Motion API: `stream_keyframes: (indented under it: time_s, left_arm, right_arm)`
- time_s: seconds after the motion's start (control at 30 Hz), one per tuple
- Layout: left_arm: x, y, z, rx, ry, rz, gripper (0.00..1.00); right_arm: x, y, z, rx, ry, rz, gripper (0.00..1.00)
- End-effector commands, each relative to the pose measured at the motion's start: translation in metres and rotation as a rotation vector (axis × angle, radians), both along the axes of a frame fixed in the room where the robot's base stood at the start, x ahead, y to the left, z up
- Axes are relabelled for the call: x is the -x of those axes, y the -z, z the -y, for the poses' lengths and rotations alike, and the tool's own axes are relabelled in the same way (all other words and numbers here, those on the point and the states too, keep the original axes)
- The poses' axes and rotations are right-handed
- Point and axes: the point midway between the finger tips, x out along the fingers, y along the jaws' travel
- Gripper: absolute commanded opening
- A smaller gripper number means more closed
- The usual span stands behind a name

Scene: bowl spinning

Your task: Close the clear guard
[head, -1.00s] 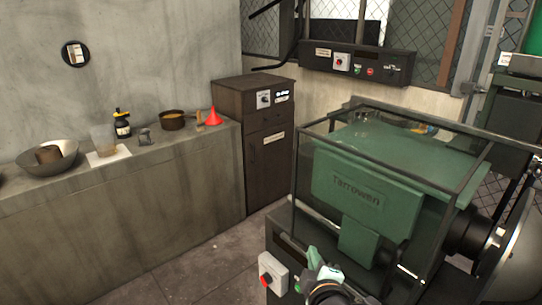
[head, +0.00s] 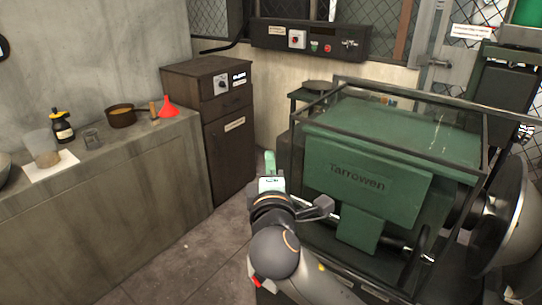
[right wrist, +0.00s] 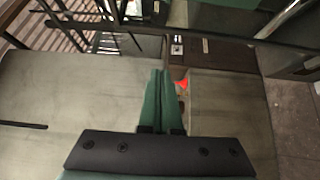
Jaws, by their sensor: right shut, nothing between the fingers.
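The clear guard (head: 430,99) is a box of see-through panels in a dark frame. In the head view it stands over and around the green Tarrowen machine (head: 345,178). I cannot tell from its panels whether it is fully down. My right gripper (head: 270,163) is shut and empty, raised at the left of the guard, apart from it as far as I can see. In the right wrist view its green fingers (right wrist: 160,75) lie together with nothing between them. My left gripper is out of view.
A dark cabinet (head: 226,150) stands behind my right gripper. A concrete counter (head: 120,210) on the left holds a red funnel (head: 168,107), a pan (head: 121,117) and a bottle (head: 62,128). A large metal bowl (head: 510,215) is at the machine's right. Floor shows between counter and machine.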

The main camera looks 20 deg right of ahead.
Motion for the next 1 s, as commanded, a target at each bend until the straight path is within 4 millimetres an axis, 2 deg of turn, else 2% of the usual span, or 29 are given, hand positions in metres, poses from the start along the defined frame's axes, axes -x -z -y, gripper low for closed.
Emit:
stream_keyframes:
  time_s: [0.3,0.5,0.7,1.0]
  left_arm:
    - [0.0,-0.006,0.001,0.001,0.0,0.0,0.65]
    - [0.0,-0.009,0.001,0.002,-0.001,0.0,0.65]
    - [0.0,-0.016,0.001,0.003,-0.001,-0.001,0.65]
    - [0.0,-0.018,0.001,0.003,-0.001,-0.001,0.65]
  right_arm:
    - [-0.059,-0.002,0.015,0.001,0.001,0.0,0.0]
    - [-0.087,-0.001,0.022,-0.002,0.002,-0.001,0.0]
    - [-0.063,-0.001,0.037,-0.002,-0.001,0.0,0.0]
    - [-0.052,0.0,0.045,-0.002,-0.001,0.0,0.0]
